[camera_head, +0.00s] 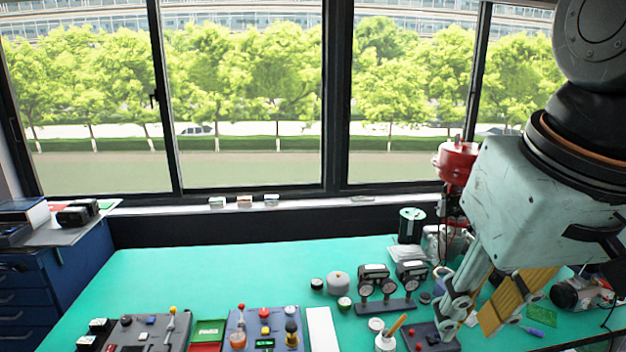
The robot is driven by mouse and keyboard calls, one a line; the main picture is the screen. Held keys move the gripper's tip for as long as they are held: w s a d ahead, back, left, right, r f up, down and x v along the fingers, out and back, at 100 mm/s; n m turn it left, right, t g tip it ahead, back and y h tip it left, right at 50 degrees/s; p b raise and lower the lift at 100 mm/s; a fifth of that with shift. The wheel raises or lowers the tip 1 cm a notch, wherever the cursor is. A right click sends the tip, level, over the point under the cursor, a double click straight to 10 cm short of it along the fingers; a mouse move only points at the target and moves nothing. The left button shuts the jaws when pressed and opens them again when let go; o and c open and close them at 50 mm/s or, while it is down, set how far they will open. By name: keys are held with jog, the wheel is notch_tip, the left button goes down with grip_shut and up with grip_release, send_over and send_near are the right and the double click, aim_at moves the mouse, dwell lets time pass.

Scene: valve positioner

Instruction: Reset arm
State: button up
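My arm comes in from the upper right, and my gripper (470,322) hangs low over the right part of the green bench (180,280). Its grey finger and its yellow-padded finger stand apart with a gap between them. I see nothing held in that gap. The fingers hide part of the bench behind them. A black device with round gauges (386,290), perhaps the valve positioner, stands to the left of the gripper. A dark box with a red button (432,338) lies just left of the fingertips, partly covered by them.
Control panels (150,332) with knobs and a joystick line the front edge. A white pot with a wooden handle (386,340) stands near the gripper. A red-topped device (455,162) rises behind my arm. The bench's back left is clear. Windows close off the back.

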jog(key=s+d+f, duration=0.1)
jog(key=s+f, duration=0.1)
jog(key=s, duration=0.4)
jog(key=shift+s+d+f, duration=0.2)
jog(key=shift+s+f, duration=0.1)
jog(key=shift+s, duration=0.05)
